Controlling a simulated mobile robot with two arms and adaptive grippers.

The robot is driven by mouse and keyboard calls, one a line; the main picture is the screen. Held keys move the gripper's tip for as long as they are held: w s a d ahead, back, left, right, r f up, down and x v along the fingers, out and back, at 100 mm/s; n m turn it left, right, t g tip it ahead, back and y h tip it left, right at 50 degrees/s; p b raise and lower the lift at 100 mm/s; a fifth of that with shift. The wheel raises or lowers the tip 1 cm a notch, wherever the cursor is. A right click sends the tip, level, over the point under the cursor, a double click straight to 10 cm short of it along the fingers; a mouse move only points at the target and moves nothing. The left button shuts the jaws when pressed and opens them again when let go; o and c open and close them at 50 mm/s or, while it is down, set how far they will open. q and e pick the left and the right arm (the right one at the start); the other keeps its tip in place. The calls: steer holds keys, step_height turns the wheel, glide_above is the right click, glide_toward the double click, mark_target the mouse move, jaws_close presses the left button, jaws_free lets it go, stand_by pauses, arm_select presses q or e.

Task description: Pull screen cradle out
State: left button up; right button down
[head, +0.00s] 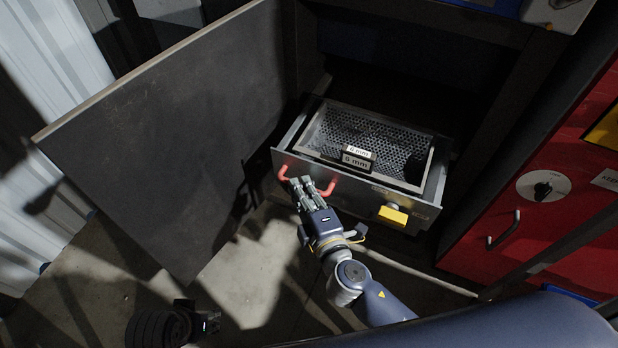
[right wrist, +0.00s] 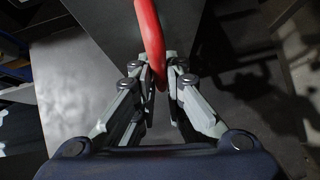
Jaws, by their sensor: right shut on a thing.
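The screen cradle (head: 360,190) is a grey metal drawer in the dark cabinet opening in the head view. It stands partly out of the opening. A perforated screen (head: 385,138) with 6 mm labels (head: 357,158) lies inside it. A red handle (head: 329,188) is on the left of its front panel, and also shows in the right wrist view (right wrist: 150,40). My right gripper (head: 302,186) is shut on the red handle; its fingers (right wrist: 164,85) hide the handle's middle.
An open dark door panel (head: 165,130) stands left of the cradle. A yellow latch (head: 393,215) sits on the right of the front panel. A red cabinet (head: 540,170) with a knob and handle stands at the right. Bare floor (head: 250,275) lies in front.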

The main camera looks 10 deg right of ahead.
steer(key=shift+s+a, duration=0.15)
steer(key=shift+s, duration=0.1)
steer(key=c, duration=1.6)
jaws_free()
steer(key=shift+c, duration=0.2)
steer(key=v, duration=1.2)
